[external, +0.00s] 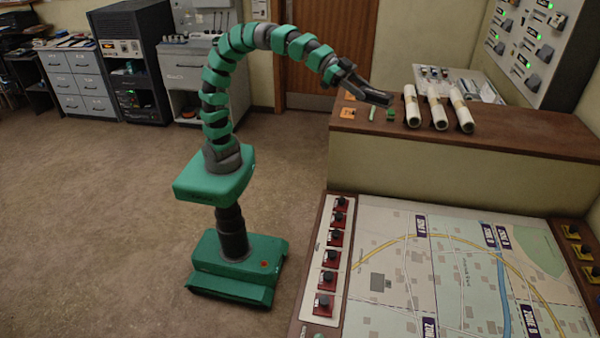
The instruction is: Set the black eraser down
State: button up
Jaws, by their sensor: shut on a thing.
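My gripper (377,97) is at the end of my green arm, over the wooden ledge at the back right, just left of the rolled papers. It is shut on a dark thing that looks like the black eraser. The jaws hide most of it, and its outline is hard to separate from the dark fingers. It appears to be above the wooden ledge (500,143); I cannot tell how large the gap is.
A switch panel (540,50) rises at the back. The map console (450,260) is in front.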

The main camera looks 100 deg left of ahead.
jog(key=s+d+f+m+g+h+b, duration=0.1)
jog(key=d+f+m+h, duration=0.1)
jog(key=d, duration=0.5)
jog(key=s+d+f+m+g+h+b, duration=0.1)
jog(key=d+f+m+g+h, duration=0.1)
jog(key=d, duration=0.6)
notch_tip(320, 180, down, 37)
jog(key=shift+w+a+r, duration=0.1)
jog(key=shift+w+r, duration=0.05)
jog(key=w+d, duration=0.2)
jog(key=w, duration=0.2)
jog(key=w+d+f, duration=0.1)
jog(key=w+d, duration=0.2)
jog(key=w, duration=0.2)
jog(key=w+d+p, duration=0.1)
jog(key=w+d, duration=0.1)
jog(key=w, duration=0.3)
jog(key=shift+d+f, duration=0.25)
jog(key=shift+f, duration=0.05)
jog(key=shift+f+b, duration=0.45)
jog(key=shift+f, duration=1.35)
jog(key=shift+r, duration=0.1)
jog(key=shift+f, duration=0.5)
jog(key=shift+s+f, duration=0.1)
jog(key=shift+f, duration=0.05)
